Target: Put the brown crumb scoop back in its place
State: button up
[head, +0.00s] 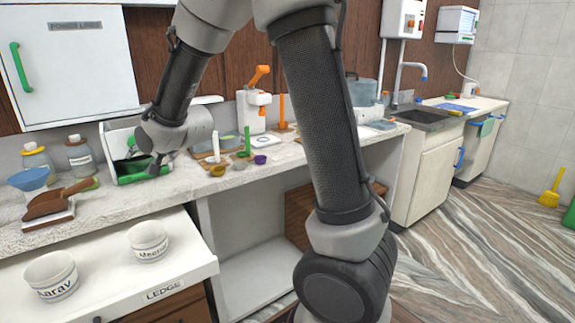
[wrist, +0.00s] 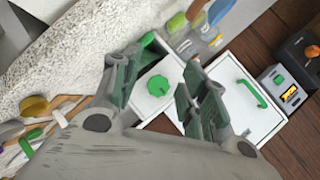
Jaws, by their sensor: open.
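The brown crumb scoop (head: 58,199) lies at the left end of the counter in the head view, on a small white block or pad (head: 48,219). Its handle points right and back. My gripper (head: 146,170) is to the right of the scoop, apart from it, at a white box with green parts (head: 109,140). In the wrist view my gripper (wrist: 158,78) is open, with its fingers on either side of a green knob (wrist: 158,86) on a white surface. I cannot tell whether they touch it.
Cups (head: 148,241) stand on the ledge in front. Small coloured scoops and upright sticks (head: 282,107) are to the right. A white cabinet (head: 75,65) hangs above.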

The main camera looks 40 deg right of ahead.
jog(key=s+d+r+n+g+h, duration=0.2)
jog(key=s+d+r+n, duration=0.15)
jog(key=s+d, duration=0.6)
jog(key=s+d+n+g+h, duration=0.1)
jog(key=s+d, duration=0.3)
jog(key=s, duration=0.5)
jog(key=s+d+n+g, duration=0.2)
jog(key=s+d, duration=0.2)
jog(key=s, duration=0.5)
jog(key=s+d+r+n+g+h, duration=0.1)
jog(key=s+d+n+g, duration=0.1)
jog(key=s+d, duration=0.3)
jog(key=s, duration=0.4)
jog(key=shift+h, duration=0.3)
